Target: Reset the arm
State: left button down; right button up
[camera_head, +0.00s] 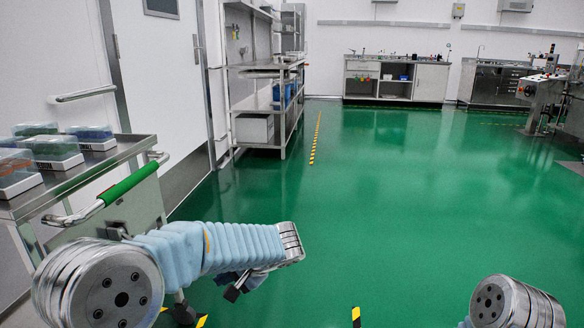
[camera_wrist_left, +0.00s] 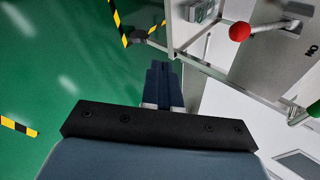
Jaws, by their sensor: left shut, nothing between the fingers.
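My left arm comes in from the left in the head view, in a pale blue sleeve, and bends over the green floor. My left gripper (camera_head: 236,291) shows as a small dark shape under the wrist, partly hidden by the arm. In the left wrist view its two dark blue fingers (camera_wrist_left: 163,82) are together, with nothing between them. Only a round metal joint of my right arm shows at the bottom right of the head view; its gripper is out of view.
A metal cart (camera_head: 110,175) with a green handle (camera_head: 128,184) and several trays (camera_head: 55,150) stands beside my left arm. A red knob (camera_wrist_left: 240,31) on a rod shows in the left wrist view. A shelf rack (camera_head: 268,105) stands farther back. The middle floor (camera_head: 390,190) is clear.

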pick_arm(q)
jog(key=s+d+f+g+h+p, duration=0.2)
jog(key=s+f+h, duration=0.25)
jog(key=f, duration=0.55)
jog(key=s+d+f+g+h+p, duration=0.3)
jog(key=s+f, duration=0.3)
jog(key=f, duration=0.3)
jog(key=s+d+f+n+t+h+p, duration=0.1)
jog(key=s+f+n+h+p, duration=0.3)
jog(key=s, duration=0.9)
notch_tip(320, 180, down, 3)
jog(key=n+t+h, duration=0.1)
jog(key=n, duration=0.2)
jog(key=shift+d+r, duration=0.15)
jog(key=shift+d, duration=0.2)
jog(key=shift+s+a, duration=0.1)
jog(key=shift+s, duration=0.05)
